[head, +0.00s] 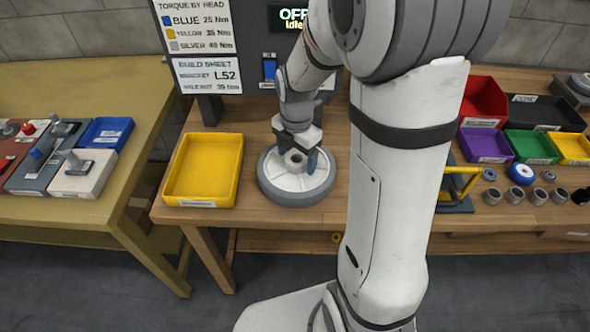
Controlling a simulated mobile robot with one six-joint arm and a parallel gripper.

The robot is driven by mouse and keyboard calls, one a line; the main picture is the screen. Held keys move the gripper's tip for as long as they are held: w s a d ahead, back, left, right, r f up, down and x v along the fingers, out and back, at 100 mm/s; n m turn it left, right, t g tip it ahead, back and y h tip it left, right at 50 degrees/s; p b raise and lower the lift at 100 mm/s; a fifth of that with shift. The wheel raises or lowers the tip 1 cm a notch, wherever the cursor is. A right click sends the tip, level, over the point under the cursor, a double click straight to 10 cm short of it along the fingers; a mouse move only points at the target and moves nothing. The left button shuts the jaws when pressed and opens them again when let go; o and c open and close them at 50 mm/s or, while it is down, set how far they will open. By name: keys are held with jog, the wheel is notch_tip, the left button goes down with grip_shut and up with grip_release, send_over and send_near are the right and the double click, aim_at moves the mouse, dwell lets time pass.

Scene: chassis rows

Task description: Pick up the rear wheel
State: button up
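A large round disc (290,201) with a grey rim and pale face lies flat on the middle bench. A small grey ring or hub (297,159) shows near its centre. My gripper (299,160) points down over that centre, with its fingers close to the hub; I cannot tell whether they touch or hold it. A small blue-rimmed wheel (521,173) with a pale centre lies at the right of the bench, far from my gripper. No label shows which of these is the rear wheel.
A yellow tray (168,186) stands left of the disc. A sign board (205,81) and a blue switch (269,69) are behind. Coloured bins (484,148), small rings and a yellow frame (460,184) are at right. A separate table (60,210) at left holds small assemblies.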

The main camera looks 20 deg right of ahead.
grip_shut()
dwell(0.7)
jog(key=shift+w+r, duration=0.1)
